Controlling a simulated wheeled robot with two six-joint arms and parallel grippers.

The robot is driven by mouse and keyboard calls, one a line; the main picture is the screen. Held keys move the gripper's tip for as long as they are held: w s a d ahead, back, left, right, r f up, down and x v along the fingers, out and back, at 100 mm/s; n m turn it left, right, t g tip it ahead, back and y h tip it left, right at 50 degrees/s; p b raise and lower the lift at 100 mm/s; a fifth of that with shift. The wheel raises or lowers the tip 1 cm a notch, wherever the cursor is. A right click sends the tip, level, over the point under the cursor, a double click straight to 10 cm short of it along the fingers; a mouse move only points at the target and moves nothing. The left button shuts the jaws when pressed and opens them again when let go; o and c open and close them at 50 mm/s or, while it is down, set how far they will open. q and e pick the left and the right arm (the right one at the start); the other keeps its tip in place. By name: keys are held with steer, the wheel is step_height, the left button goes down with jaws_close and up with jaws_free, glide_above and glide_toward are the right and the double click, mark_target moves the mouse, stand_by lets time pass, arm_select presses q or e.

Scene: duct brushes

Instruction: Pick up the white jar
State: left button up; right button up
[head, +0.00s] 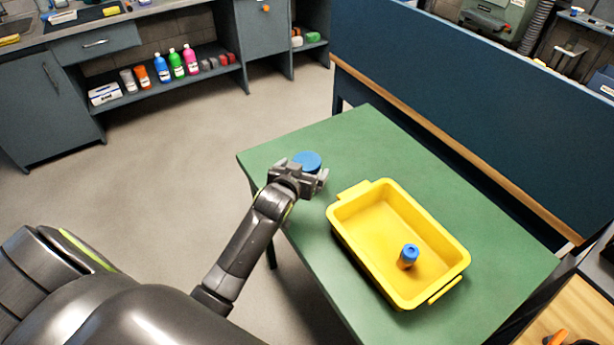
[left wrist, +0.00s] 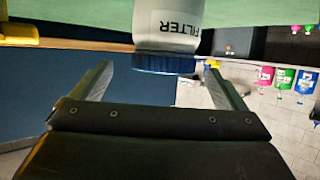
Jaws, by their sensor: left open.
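The white jar shows its blue lid (head: 307,160) at the far left part of the green table in the head view; its white body is hidden there. In the left wrist view the picture is upside down, and the white jar (left wrist: 172,28) with "FILTER" on it stands on the table top, blue lid (left wrist: 165,63) downward in the picture. My left gripper (head: 303,172) is open at the jar. In the left wrist view its fingers stand apart on either side of the lid, with gaps showing. My right gripper is not in view.
A yellow tray (head: 338,225) stands on the green table (head: 480,205), right of the jar, with a small blue-capped item (head: 408,256) in it. A dark blue partition (head: 450,85) runs behind the table. Shelves with several bottles (head: 177,64) are at the back left.

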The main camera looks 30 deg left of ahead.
mark_target(305, 164)
arm_select(q)
steer(key=shift+a+p+x, duration=0.15)
steer(key=shift+p+x, duration=0.05)
steer(key=shift+x, duration=1)
steer(key=shift+a+p+x, duration=0.1)
steer(key=shift+p+x, duration=0.05)
steer(key=shift+x, duration=1)
steer(key=shift+r, duration=0.2)
steer(key=shift+c, duration=0.3)
steer(key=c, duration=1.4)
